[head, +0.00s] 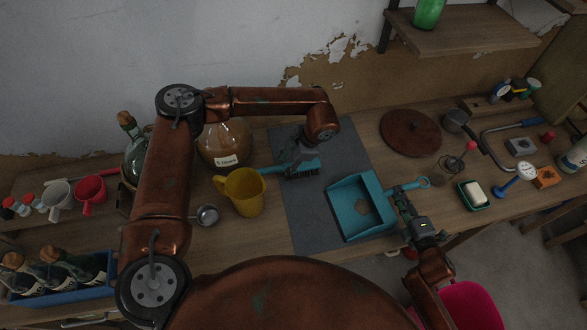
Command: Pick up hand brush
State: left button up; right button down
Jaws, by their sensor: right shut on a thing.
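The hand brush (306,168), teal with dark bristles, lies on the dark grey mat (300,220). Its left part runs toward the yellow jug. My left gripper (292,158) reaches down over the brush from above; its fingers overlap the brush, and I cannot make out whether they are apart or closed. The teal dustpan (345,207) sits at the right of the mat, with its handle (424,182) pointing right. My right gripper (402,194) is shut on the dustpan's handle, close to the pan.
A yellow jug (245,193) and a labelled glass demijohn (226,143) stand left of the brush. A small metal cup (207,215) is near the jug. A round brown board (411,133), soap dish (474,195) and tools occupy the right. The mat's front is clear.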

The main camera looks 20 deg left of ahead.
aim_at(281, 167)
pick_arm(q)
jog(key=x, duration=0.5)
jog(key=shift+w, duration=0.1)
jog(key=shift+r, duration=0.1)
grip_shut()
